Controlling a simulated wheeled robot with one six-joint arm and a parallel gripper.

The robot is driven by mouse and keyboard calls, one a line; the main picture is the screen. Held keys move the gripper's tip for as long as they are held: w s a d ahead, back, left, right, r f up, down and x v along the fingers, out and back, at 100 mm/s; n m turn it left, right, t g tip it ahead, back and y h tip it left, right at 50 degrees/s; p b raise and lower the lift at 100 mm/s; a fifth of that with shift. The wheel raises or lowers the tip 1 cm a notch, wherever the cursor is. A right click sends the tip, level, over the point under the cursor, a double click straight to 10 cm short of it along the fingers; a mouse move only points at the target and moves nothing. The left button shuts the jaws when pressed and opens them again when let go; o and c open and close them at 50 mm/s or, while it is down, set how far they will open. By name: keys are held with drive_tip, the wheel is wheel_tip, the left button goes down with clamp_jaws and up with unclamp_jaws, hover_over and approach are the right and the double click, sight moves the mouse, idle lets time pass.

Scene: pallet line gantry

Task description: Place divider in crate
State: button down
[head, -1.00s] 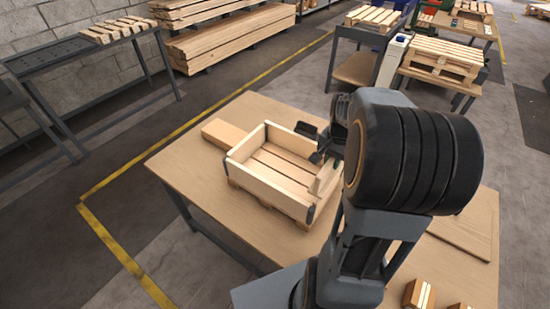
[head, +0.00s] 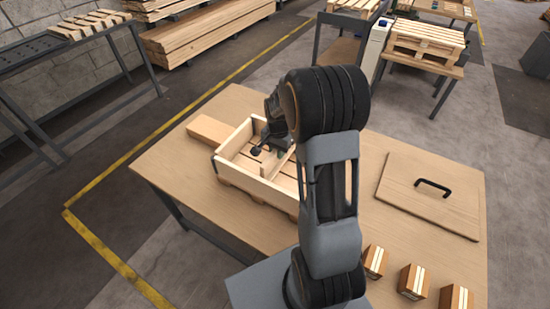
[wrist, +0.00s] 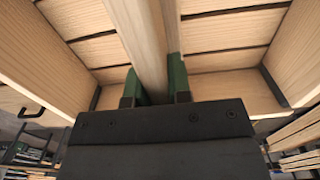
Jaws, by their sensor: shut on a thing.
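The open wooden crate (head: 236,182) stands on the work table, with a slatted floor and low walls. My gripper (head: 274,138) is over the crate, toward its far right part. In the wrist view its green-padded fingers (wrist: 157,84) are shut on the divider (wrist: 149,45), a pale wooden board. The divider also shows in the head view (head: 281,163), upright and across the crate between its side walls. I cannot tell whether its lower edge touches the crate floor. My arm hides the crate's right end.
A wooden block (head: 208,130) lies beyond the crate. A flat lid (head: 430,200) with a black handle lies on the table at the right. Three small boxes, including one at the left (head: 374,262), stand near the front right edge. The table (head: 180,175) is clear left of the crate.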

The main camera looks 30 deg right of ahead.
drive_tip(key=shift+w+a+f, duration=0.15)
drive_tip(key=shift+f, duration=0.1)
drive_tip(key=shift+w+a+f, duration=0.1)
drive_tip(key=shift+w+f, duration=0.05)
drive_tip(key=shift+f, duration=0.8)
drive_tip(key=shift+w+a+f, duration=0.1)
drive_tip(key=shift+f, duration=0.8)
drive_tip(key=shift+f, duration=0.1)
drive_tip(key=c, duration=1.1)
unclamp_jaws()
drive_tip(key=shift+o, duration=0.2)
